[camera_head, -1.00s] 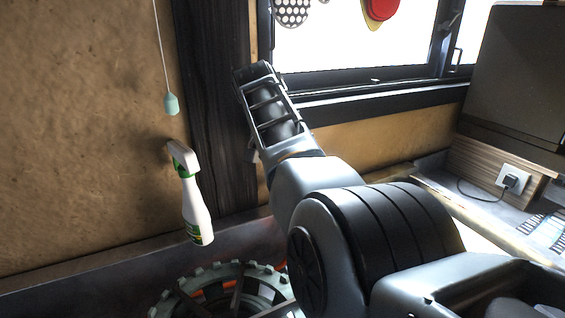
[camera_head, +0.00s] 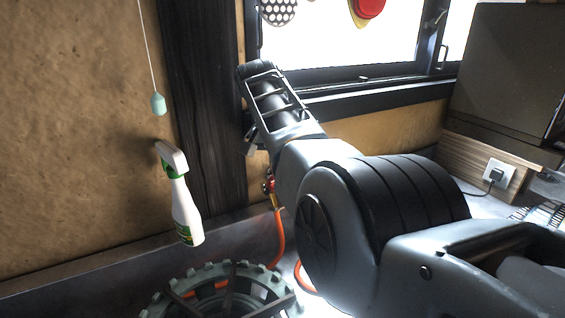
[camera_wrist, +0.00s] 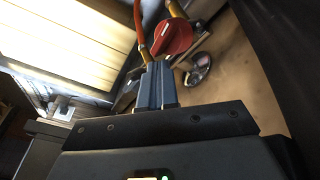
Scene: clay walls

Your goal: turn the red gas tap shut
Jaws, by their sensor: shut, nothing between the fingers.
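The red gas tap (camera_wrist: 172,38) shows in the wrist view as a rounded red knob with a raised grip, just beyond my fingertips. My gripper (camera_wrist: 157,66) is shut and empty, its fingers close together just below the knob; I cannot tell whether they touch it. In the head view, a small part of the red tap (camera_head: 268,186) shows low on the wall beside the dark post, partly hidden by my arm. My fingertips are hidden there. An orange hose (camera_head: 279,238) hangs below the tap.
A white spray bottle (camera_head: 184,205) is at the left, near a hanging pull cord (camera_head: 157,103). A round grey-green toothed burner (camera_head: 175,300) lies below. A dark post (camera_head: 205,110) and window stand behind my arm. A socket with a plug (camera_head: 496,173) is at the right.

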